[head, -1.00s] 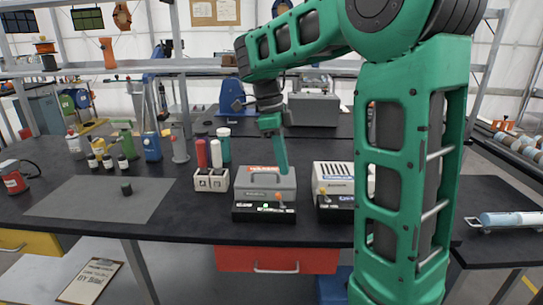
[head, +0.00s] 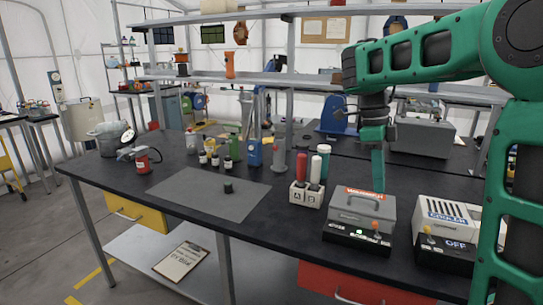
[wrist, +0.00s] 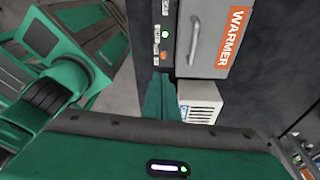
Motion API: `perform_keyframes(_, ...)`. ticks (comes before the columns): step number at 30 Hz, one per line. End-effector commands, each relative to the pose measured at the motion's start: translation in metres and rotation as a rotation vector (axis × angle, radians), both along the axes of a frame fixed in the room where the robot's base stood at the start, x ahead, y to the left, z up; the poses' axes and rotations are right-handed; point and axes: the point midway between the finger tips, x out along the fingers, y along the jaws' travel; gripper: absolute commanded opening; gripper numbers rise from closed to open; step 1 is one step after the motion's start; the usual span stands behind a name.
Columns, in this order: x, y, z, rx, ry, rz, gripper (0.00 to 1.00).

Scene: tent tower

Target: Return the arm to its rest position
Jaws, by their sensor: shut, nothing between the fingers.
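My green arm reaches in from the right of the head view, bent at the elbow above the bench. My gripper (head: 378,186) hangs down from it, fingers together and empty, in front of the grey warmer box (head: 362,210) in the picture. In the wrist view my gripper (wrist: 160,92) points past the warmer (wrist: 208,40), whose handle and orange label show. I cannot tell the exact gap between fingertips and warmer.
The black bench (head: 130,165) holds a grey mat (head: 205,195) with a small dark cylinder (head: 228,187). A white holder (head: 306,195) with red and white bottles stands left of the warmer. The cooler (head: 447,220) stands right of it. A shelf rail (head: 230,75) crosses behind.

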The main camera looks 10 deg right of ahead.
Motion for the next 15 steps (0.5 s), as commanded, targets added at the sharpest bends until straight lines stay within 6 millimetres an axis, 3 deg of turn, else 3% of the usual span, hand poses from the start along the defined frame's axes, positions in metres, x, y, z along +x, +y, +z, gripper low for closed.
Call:
perform_keyframes(5,-0.033,-0.023,-0.004,0.030,0.020,0.183,0.00)
perform_keyframes(10,-0.093,-0.052,-0.020,0.096,0.053,0.541,0.00)
perform_keyframes(15,-0.154,-0.064,-0.046,0.169,0.067,0.922,0.00)
